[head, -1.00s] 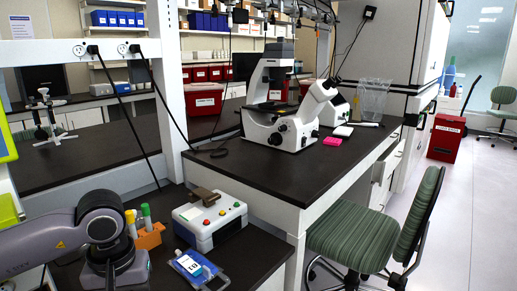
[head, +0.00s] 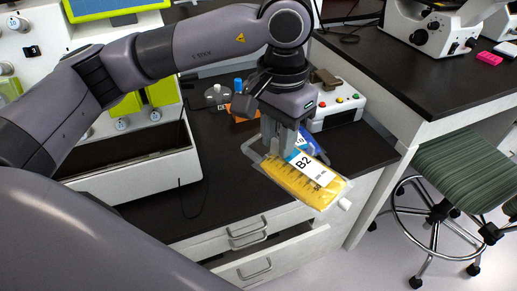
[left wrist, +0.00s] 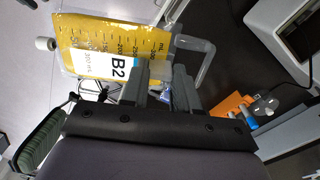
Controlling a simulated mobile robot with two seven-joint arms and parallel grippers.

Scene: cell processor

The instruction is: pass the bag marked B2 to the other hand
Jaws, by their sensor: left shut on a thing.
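The bag marked B2 (head: 309,180) is a clear pouch with yellow liquid and a white label. It hangs tilted in the air above the front edge of the dark bench. My left gripper (head: 279,152) is shut on its upper left end, near the loop. In the left wrist view the bag (left wrist: 90,45) lies at the upper left, its label readable, and the gripper's fingers (left wrist: 160,85) are at its right end. My right gripper is in neither view.
A blue bag (head: 312,143) lies on the bench behind B2. A white box with coloured buttons (head: 340,115) and an orange rack (head: 243,108) stand behind my gripper. A drawer (head: 275,258) is open below. A green striped chair (head: 470,170) stands at the right.

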